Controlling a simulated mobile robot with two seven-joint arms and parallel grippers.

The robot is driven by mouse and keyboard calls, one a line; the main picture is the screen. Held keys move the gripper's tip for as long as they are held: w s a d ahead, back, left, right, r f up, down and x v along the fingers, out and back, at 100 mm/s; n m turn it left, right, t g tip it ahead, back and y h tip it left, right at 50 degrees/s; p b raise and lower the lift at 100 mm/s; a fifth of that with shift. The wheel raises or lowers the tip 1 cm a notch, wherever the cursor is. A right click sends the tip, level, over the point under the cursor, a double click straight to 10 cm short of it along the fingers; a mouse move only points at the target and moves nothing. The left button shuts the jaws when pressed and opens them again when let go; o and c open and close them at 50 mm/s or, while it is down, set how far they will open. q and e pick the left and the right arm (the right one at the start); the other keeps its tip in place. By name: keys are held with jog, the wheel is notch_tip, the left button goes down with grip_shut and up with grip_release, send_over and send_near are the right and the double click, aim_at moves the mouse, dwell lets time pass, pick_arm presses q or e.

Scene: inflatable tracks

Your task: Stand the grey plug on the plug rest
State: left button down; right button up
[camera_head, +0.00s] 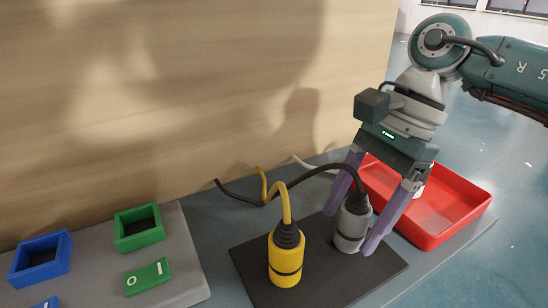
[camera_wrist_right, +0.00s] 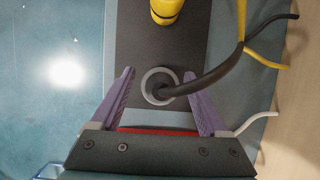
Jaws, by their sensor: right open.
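The grey plug (camera_head: 350,230) stands upright on the dark flat mat (camera_head: 318,282), which may be the plug rest; I cannot tell for sure. A black cable leaves its top and arches to the left. My right gripper (camera_head: 351,231) is open, with one purple finger on each side of the plug. In the right wrist view the plug's round top (camera_wrist_right: 151,92) lies between the two fingers (camera_wrist_right: 160,76), with gaps beside it. My left gripper is not in view.
A yellow plug (camera_head: 286,258) with a yellow cable stands on the same mat, left of the grey one. A red tray (camera_head: 462,212) is behind at the right. Blue (camera_head: 40,258) and green (camera_head: 139,228) square frames sit on a grey board at left. A wooden wall closes the back.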

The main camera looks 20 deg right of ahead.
jog(key=shift+r, duration=0.2)
jog(key=shift+d+r, duration=0.15)
jog(key=shift+r, duration=0.2)
jog(key=b+v, duration=0.1)
jog(key=v, duration=1)
jog(key=shift+r, duration=0.1)
dwell(0.4)
